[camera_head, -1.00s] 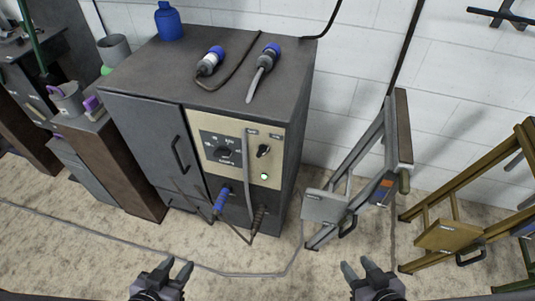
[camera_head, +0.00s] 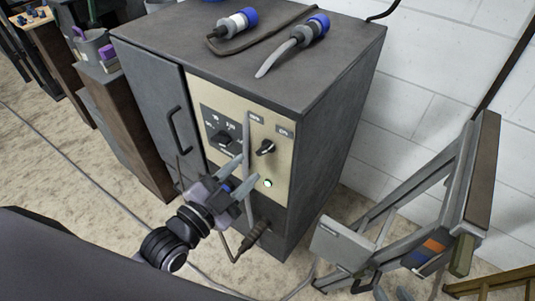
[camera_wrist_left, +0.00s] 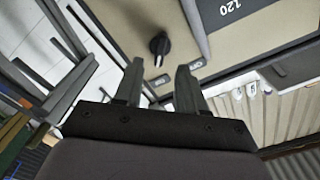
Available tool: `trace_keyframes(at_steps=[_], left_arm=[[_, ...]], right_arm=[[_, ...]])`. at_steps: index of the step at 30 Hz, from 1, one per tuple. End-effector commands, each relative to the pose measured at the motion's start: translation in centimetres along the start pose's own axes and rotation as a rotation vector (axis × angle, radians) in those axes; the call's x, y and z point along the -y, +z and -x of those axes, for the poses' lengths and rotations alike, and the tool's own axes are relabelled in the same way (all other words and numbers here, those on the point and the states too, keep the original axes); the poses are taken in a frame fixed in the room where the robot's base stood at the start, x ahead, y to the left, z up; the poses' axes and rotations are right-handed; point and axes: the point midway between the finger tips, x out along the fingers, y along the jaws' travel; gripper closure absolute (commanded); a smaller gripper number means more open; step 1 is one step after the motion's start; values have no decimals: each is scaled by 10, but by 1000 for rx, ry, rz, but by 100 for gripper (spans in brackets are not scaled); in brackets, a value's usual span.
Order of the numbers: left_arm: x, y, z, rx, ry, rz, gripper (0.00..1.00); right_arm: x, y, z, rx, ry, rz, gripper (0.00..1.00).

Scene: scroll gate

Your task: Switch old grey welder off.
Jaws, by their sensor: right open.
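The old grey welder (camera_head: 150,85) is a dark grey cabinet with a beige control panel (camera_head: 283,131). A black rotary switch (camera_head: 266,148) sits on the panel's right side, with a lit green lamp (camera_head: 268,183) below it. The switch also shows in the left wrist view (camera_wrist_left: 159,44), just beyond the fingertips. My left gripper (camera_head: 245,169) is in front of the panel, below and left of the switch. Its fingers are apart with nothing between them.
A larger dial (camera_head: 223,138) is left of the switch. Two blue-ended plugs (camera_head: 238,22) (camera_head: 314,26) lie on the welder's top. A grey folding step ladder (camera_head: 440,190) stands to the right.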

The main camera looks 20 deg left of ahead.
Motion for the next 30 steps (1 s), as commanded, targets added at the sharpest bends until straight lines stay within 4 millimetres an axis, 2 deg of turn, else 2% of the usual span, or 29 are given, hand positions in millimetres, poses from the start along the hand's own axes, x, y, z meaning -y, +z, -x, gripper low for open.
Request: trace_keyframes(at_steps=[15, 20, 28, 29, 30], left_arm=[[0, 0, -59, 0, -1, 2, 60], [0, 0, -67, 1, 1, 1, 60], [0, 0, -67, 2, 2, 2, 60], [0, 0, -67, 2, 2, 2, 66], [0, 0, -67, 2, 2, 2, 80]], right_arm=[[4, 12, -1, 14, -3, -16, 57], [3, 12, -2, 12, -2, -15, 57], [2, 9, -3, 4, 0, -13, 57], [2, 9, -3, 4, 0, -13, 57], [2, 9, -4, 4, 0, -13, 57]])
